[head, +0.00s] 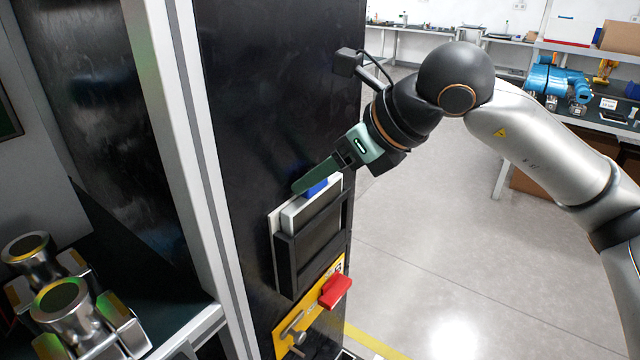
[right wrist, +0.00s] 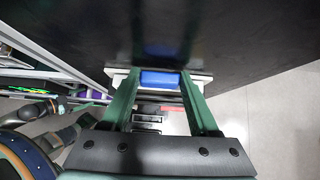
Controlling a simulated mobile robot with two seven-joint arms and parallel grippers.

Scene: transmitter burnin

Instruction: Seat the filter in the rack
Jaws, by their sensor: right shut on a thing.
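The filter (head: 296,216) is a flat pale panel with a blue grip tab (head: 316,188) on its top edge. It stands in the black rack frame (head: 287,262) on the dark cabinet's face, with its upper edge showing above the frame. Its lower part is hidden behind the frame. My right gripper (head: 308,185) has its green fingers at the blue tab, shut on the filter. In the right wrist view the blue tab (right wrist: 160,79) lies between the two fingers.
Below the rack are a yellow panel (head: 283,342), a red handle (head: 335,290) and a metal lever (head: 292,327). Metal cylindrical parts (head: 62,305) sit on a shelf at left. A light post (head: 185,120) borders the cabinet. Open floor (head: 440,240) lies to the right.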

